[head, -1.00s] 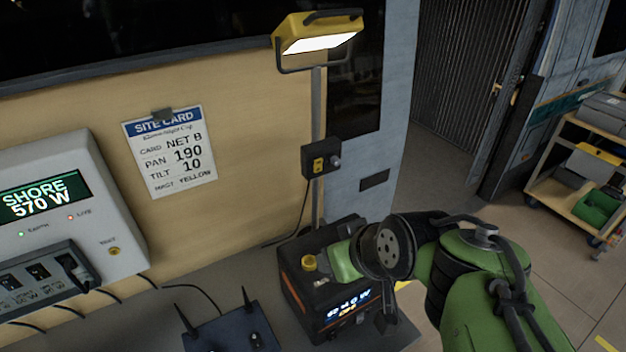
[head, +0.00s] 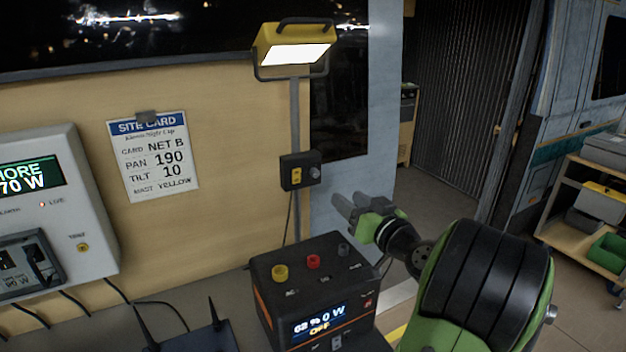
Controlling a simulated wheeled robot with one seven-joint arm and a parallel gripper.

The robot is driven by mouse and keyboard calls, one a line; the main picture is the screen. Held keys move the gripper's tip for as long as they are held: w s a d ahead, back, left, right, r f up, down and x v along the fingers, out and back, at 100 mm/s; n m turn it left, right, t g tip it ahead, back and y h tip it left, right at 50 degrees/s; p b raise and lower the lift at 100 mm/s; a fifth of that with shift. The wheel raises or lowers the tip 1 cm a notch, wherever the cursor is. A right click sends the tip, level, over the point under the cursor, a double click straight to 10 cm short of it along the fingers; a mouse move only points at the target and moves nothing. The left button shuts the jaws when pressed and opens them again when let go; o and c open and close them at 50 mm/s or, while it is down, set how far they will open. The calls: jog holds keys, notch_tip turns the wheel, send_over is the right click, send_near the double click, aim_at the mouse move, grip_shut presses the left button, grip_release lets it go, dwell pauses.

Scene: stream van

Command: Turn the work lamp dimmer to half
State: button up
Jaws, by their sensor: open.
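The work lamp (head: 295,45) is a yellow-framed panel on a grey pole (head: 295,115), and its face is lit white. A small dark control box (head: 287,171) is fixed to the pole, with a yellow switch (head: 296,175) and a round grey dimmer knob (head: 315,172) at its right side. The knob's setting is too small to read. My gripper (head: 345,206) is open and empty, to the right of the box and a little lower, with its fingers pointing up and left. It is apart from the knob.
A grey shore power panel (head: 85,210) and a site card (head: 154,160) are on the left wall. A dark antenna box (head: 195,340) sits on the bench.

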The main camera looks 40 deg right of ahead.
aim_at(317, 174)
jog(key=p+x, duration=0.2)
jog(key=x, duration=1)
jog(key=shift+w+d, duration=0.15)
jog(key=shift+w, duration=0.2)
grip_shut()
